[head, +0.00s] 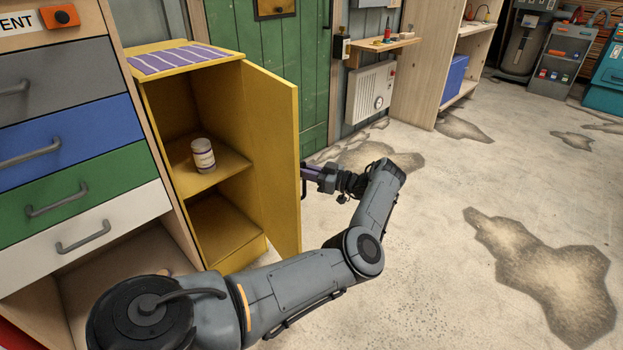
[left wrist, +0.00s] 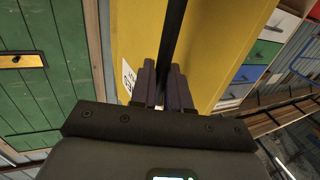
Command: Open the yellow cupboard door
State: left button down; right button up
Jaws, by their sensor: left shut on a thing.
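The yellow cupboard (head: 222,100) stands at the left in the head view, and its inside with two shelf levels shows. Its yellow door (head: 272,150) is hinged on the cupboard's right side and stands swung well out. My left gripper (head: 312,174) is at the outer face of the door, near its free edge. In the left wrist view its fingers (left wrist: 165,85) are shut around the dark bar handle (left wrist: 173,40), with the yellow door (left wrist: 208,45) behind. The handle is mostly hidden by the gripper in the head view. My right gripper is not in view.
A white jar (head: 203,155) stands on the cupboard's middle shelf. A drawer unit (head: 75,130) stands left of the cupboard, and a green door (head: 285,60) is behind it. The patched concrete floor (head: 430,240) right of my arm is clear.

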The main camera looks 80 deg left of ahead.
pick_arm(q)
jog(key=shift+s+a+f, duration=0.1)
jog(key=shift+s+f, duration=0.05)
jog(key=shift+s, duration=0.05)
jog(key=c, duration=1.5)
grip_release()
jog(key=shift+o, duration=1.2)
jog(key=shift+s+a, duration=0.15)
jog(key=shift+o, duration=0.3)
jog(key=shift+s+a+r, duration=0.2)
jog(key=shift+s+a, duration=0.05)
jog(key=v, duration=1.1)
jog(key=shift+w+p, duration=0.25)
jog(key=shift+p, duration=0.1)
jog(key=shift+c, duration=0.5)
